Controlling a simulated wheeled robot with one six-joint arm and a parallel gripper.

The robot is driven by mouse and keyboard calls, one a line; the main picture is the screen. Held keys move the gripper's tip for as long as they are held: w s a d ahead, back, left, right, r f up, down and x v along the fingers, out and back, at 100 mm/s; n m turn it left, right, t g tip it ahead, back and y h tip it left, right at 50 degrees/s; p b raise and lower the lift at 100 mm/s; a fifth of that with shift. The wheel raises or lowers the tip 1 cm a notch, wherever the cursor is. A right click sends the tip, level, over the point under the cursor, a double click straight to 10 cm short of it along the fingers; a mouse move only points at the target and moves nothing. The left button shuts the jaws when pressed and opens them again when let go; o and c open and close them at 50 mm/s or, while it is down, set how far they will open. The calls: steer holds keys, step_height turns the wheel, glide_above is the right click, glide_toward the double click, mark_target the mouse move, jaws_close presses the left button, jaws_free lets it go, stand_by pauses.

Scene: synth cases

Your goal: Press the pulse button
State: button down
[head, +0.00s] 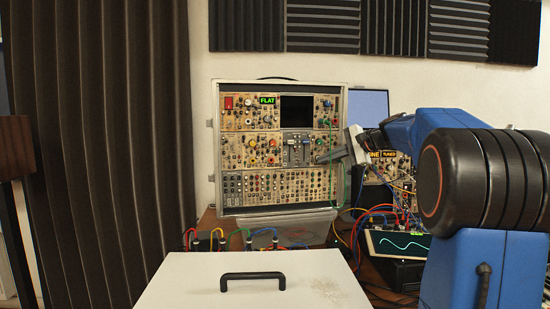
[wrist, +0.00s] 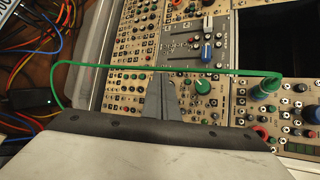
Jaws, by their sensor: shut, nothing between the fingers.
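A modular synth case (head: 217,150) stands upright on the table, with several rows of tan panels full of knobs, jacks and small buttons. I cannot tell which of them is the pulse button; no label is readable. My gripper (head: 321,159) is in front of the right part of the case, around the middle row. In the wrist view, my gripper's fingers (wrist: 160,84) are together and empty, pointing at the panels. Round buttons and a green knob (wrist: 202,86) show near the fingertips. Whether the tips touch the panel, I cannot tell.
A green cable (wrist: 150,67) loops across the panels close to my fingers. A red switch (head: 228,102) and a green "FLAT" display (head: 267,100) are at the top left of the case. A tablet with a wave (head: 402,244) and tangled cables lie at the right.

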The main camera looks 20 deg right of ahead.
steer(key=shift+w, duration=0.1)
stand_by(0.6)
steer(key=shift+w+d, duration=0.1)
steer(key=shift+w, duration=0.25)
stand_by(0.4)
steer(key=shift+s, duration=0.45)
steer(key=s+a, duration=0.1)
steer(key=s, duration=0.5)
stand_by(0.7)
